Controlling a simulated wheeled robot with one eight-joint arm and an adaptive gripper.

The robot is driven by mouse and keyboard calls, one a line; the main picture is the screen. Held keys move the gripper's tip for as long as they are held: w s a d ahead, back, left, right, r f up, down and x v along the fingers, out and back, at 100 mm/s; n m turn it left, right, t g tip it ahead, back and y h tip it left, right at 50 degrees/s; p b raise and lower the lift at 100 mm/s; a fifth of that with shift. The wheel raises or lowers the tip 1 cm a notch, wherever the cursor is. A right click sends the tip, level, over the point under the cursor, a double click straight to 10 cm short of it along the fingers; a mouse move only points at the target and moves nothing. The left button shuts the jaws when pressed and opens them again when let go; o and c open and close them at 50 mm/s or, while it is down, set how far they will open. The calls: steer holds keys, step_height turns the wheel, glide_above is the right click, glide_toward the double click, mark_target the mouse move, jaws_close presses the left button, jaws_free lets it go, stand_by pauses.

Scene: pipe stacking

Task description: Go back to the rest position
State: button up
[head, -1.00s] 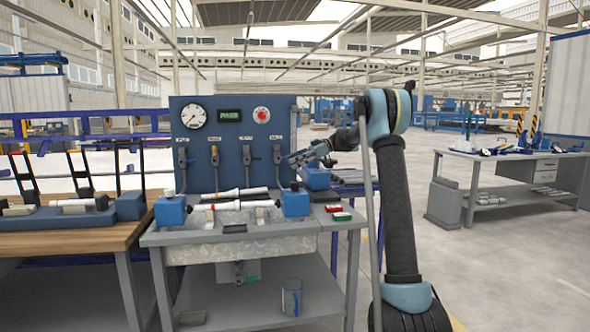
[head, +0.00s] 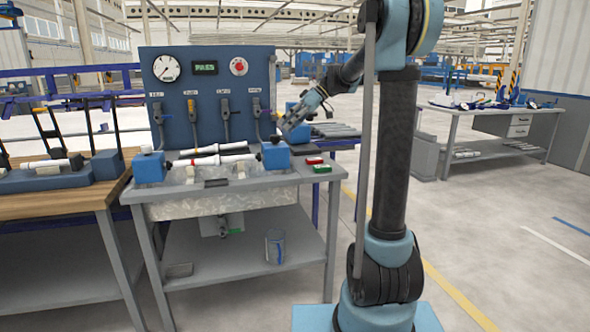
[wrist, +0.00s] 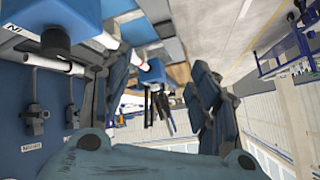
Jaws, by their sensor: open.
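My gripper (head: 281,126) is at the right side of the blue test panel (head: 215,65), above the right blue clamp block (head: 275,155). In the wrist view its two fingers (wrist: 150,95) are spread apart with nothing held between them. A white pipe with dark and red bands (head: 215,155) lies across the test bench between the left blue block (head: 149,168) and the right one. The wrist view shows a blue block (wrist: 62,15) with a dark knob and white pipes (wrist: 65,64) beside the left finger.
The test bench (head: 300,178) holds a red and a green piece (head: 318,164) at its right. A wooden table (head: 75,215) with racks stands left. A grey workbench (head: 490,112) stands back right. A mug (head: 274,246) is on the lower shelf. Open floor lies to the right.

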steer(key=s+d+f+m+t+h, duration=0.1)
steer(key=s+d+f+m+h, duration=0.2)
steer(key=s+d+f, duration=0.4)
steer(key=s+d+f+m+t+h, duration=0.1)
steer(key=s+d+f+m+h, duration=0.2)
steer(key=s, duration=1.5)
steer(key=s+d+f+m+t+h, duration=0.1)
steer(key=s+d+f+m+h, duration=0.2)
steer(key=s+d+f+m, duration=0.5)
steer(key=s+d+f, duration=0.3)
steer(key=s+f, duration=0.1)
steer(key=f, duration=0.4)
steer(key=shift+s+d+f+t, duration=0.2)
steer(key=shift+s+f+t, duration=0.1)
steer(key=shift+t, duration=0.1)
steer(key=shift+w+f, duration=0.15)
steer(key=shift+w, duration=0.25)
